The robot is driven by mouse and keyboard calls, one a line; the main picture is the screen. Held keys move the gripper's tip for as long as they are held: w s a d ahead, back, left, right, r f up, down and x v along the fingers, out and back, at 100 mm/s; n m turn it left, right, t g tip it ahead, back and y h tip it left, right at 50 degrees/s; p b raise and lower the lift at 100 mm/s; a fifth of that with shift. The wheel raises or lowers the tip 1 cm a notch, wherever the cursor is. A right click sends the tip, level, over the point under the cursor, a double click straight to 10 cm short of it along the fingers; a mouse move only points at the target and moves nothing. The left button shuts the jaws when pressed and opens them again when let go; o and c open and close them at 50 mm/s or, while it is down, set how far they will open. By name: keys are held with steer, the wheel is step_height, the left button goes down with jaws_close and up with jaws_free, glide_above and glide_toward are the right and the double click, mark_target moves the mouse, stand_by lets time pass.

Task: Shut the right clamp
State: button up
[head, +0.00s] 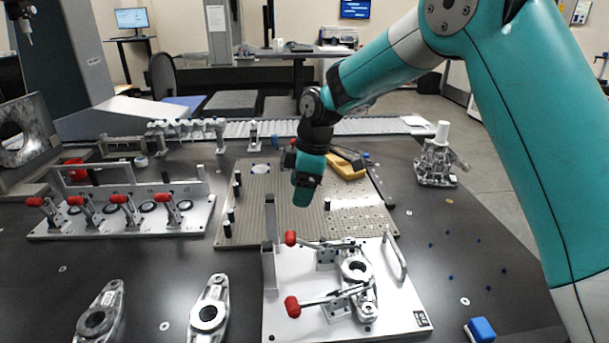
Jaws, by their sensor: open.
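A white fixture plate (390,318) stands at the front centre and holds a grey metal part with a round bore (356,268). Two toggle clamps with red knobs sit on it, a far clamp (325,245) and a near clamp (325,299). They stand one behind the other, so I cannot tell which is the right one. Both handles point left and lie nearly level; whether their tips press the part is unclear. My gripper (303,190) hangs above and behind the far clamp, apart from it. It is open and empty; its fingers are small and partly hidden.
Upright posts (269,240) stand at the plate's left edge, and a bar handle (394,258) at its right. Two loose metal parts (209,305) (98,312) lie front left. A rack of red-handled clamps (125,215) stands left. A blue block (481,329) lies front right.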

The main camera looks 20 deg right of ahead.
steer(key=shift+v, duration=1.8)
steer(key=shift+c, duration=0.2)
steer(key=shift+r, duration=0.1)
steer(key=c, duration=0.3)
steer(key=p, duration=0.5)
steer(key=shift+d+r, duration=0.25)
steer(key=shift+r, duration=0.05)
steer(key=c, duration=0.8)
steer(key=shift+d+f+y+p, duration=0.15)
steer(key=shift+y+p, duration=0.25)
steer(key=shift+p, duration=0.6)
jaws_close()
steer(key=p, duration=0.6)
glide_toward(290, 234)
steer(key=x, duration=0.6)
steer(key=shift+s, duration=0.1)
steer(key=shift+f, duration=0.65)
